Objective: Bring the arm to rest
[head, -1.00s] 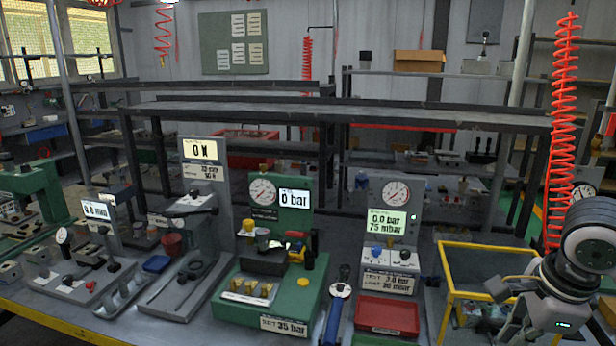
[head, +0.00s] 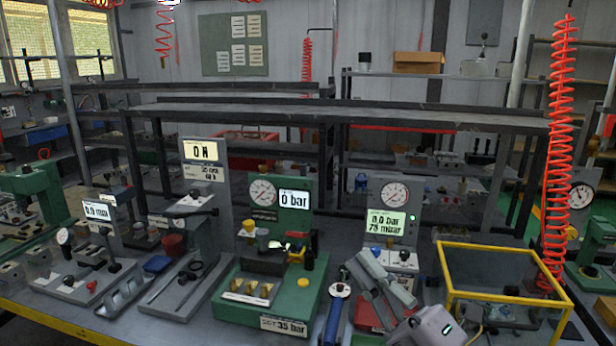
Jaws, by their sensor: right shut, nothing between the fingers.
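My right gripper (head: 362,264) is in the head view at the lower middle right. Its grey fingers point up and to the left, and they are shut with nothing between them. It is in front of the grey pressure station (head: 395,215) with the round gauge and the "0.0 bar, 75 mbar" display. It covers much of that station's red tray (head: 364,316). Whether it touches the station cannot be told. My left gripper is not in view.
A yellow-framed bin (head: 502,296) stands right of my right gripper. A green "0 bar" station (head: 288,290) and a blue-handled tool (head: 333,318) are to the left. A red coiled hose (head: 559,150) hangs behind the bin.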

